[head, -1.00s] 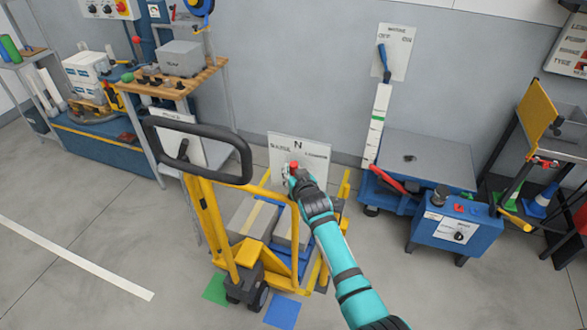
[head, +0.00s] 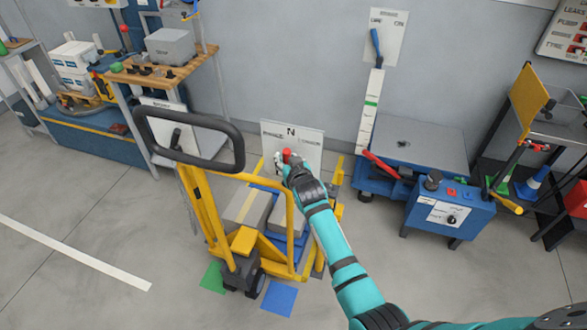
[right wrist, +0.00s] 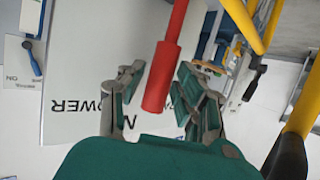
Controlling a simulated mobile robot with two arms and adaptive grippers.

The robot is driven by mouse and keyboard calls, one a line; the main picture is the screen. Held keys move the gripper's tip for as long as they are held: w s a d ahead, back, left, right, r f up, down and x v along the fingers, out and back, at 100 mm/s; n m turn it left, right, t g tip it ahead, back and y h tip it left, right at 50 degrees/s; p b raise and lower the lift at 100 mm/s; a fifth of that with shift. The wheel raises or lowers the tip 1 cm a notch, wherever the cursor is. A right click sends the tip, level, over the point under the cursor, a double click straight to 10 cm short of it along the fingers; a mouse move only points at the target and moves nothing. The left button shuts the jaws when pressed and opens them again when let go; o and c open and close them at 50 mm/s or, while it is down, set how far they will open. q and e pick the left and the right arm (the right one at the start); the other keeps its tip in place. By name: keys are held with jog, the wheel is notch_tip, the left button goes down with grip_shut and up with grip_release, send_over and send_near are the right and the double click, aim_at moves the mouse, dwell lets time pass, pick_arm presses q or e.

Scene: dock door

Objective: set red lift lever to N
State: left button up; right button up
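The red lift lever (head: 287,154) stands in front of a white sign (head: 308,148) marked N at top centre, with labels on either side. Its red end shows just below and slightly left of the N. In the right wrist view the red lever (right wrist: 161,75) lies between the two fingers of my right gripper (right wrist: 160,88). The fingers are apart, with gaps visible on both sides of the lever. In the head view my right gripper (head: 283,164) is at the lever and partly covers it. The lever's base is hidden. My left gripper is not in view.
A yellow pallet truck with a black loop handle (head: 190,108) stands left of my arm, with grey boxes (head: 248,208) on it. A blue lift table (head: 415,150) is to the right. A workbench (head: 150,75) stands at the left.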

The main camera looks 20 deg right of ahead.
jog(key=v, duration=1.1)
jog(key=s+f+n+g+b, duration=0.15)
jog(key=s+f, duration=0.45)
jog(key=f, duration=0.6)
jog(key=s+f+g, duration=0.3)
jog(key=s+f, duration=0.3)
jog(key=f, duration=0.6)
jog(key=s+f+g, duration=0.2)
jog(key=s+f, duration=0.4)
jog(key=f, duration=0.6)
jog(key=s+d+f+g, duration=0.2)
jog(key=s+f, duration=0.3)
jog(key=s, duration=0.6)
jog(key=s+d+f+g, duration=0.2)
jog(key=s+f, duration=0.4)
jog(key=s, duration=0.5)
jog(key=s+d+f+g+b, duration=0.1)
jog(key=s+f, duration=0.4)
jog(key=s, duration=0.6)
jog(key=shift+s+d+f+n+g, duration=0.35)
jog(key=shift+d+n+g, duration=0.1)
jog(key=shift+d+g, duration=0.25)
